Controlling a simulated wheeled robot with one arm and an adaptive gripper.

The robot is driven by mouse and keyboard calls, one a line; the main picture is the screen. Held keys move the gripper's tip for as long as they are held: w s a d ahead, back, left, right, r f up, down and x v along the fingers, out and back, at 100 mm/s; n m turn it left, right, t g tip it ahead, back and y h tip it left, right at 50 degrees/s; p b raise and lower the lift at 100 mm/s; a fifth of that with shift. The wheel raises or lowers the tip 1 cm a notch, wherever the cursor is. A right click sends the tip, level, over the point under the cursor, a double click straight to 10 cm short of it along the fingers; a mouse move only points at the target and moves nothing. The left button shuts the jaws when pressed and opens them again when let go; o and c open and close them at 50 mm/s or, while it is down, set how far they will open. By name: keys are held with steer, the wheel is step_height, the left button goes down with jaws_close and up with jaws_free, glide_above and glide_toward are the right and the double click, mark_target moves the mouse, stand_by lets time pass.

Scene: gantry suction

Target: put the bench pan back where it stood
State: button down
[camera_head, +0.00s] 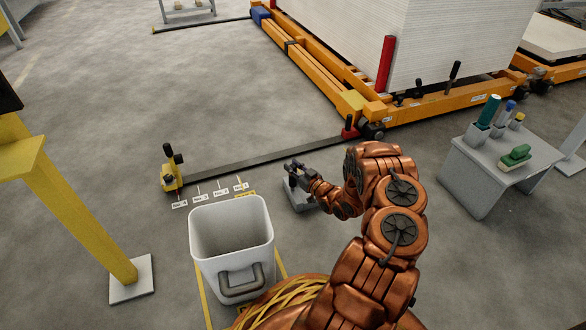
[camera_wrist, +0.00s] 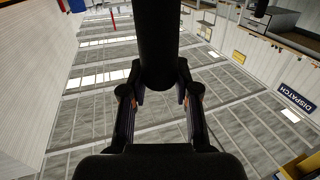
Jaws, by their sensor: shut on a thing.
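My gripper (camera_head: 294,172) is to the right of the white bin, low over the floor. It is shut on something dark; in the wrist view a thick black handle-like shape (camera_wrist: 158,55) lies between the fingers. A light grey, flat-sided piece (camera_head: 303,200), seemingly the bench pan, shows just below the gripper. My gripper and arm hide part of it, and I cannot tell whether it touches the floor. The grey bench (camera_head: 482,185) stands at the right, bearing a green object (camera_head: 515,156) and several holders with coloured tools (camera_head: 488,112).
A white bin (camera_head: 232,230) stands left of my arm. A yellow post (camera_head: 75,215) is at the left. An orange frame (camera_head: 325,85) with stacked white sheets (camera_head: 400,40) lies behind. A dark floor bar (camera_head: 260,155) runs behind my gripper. Open floor lies between arm and bench.

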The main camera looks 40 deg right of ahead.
steer(key=c, duration=0.9)
jaws_free()
steer(key=shift+o, duration=0.2)
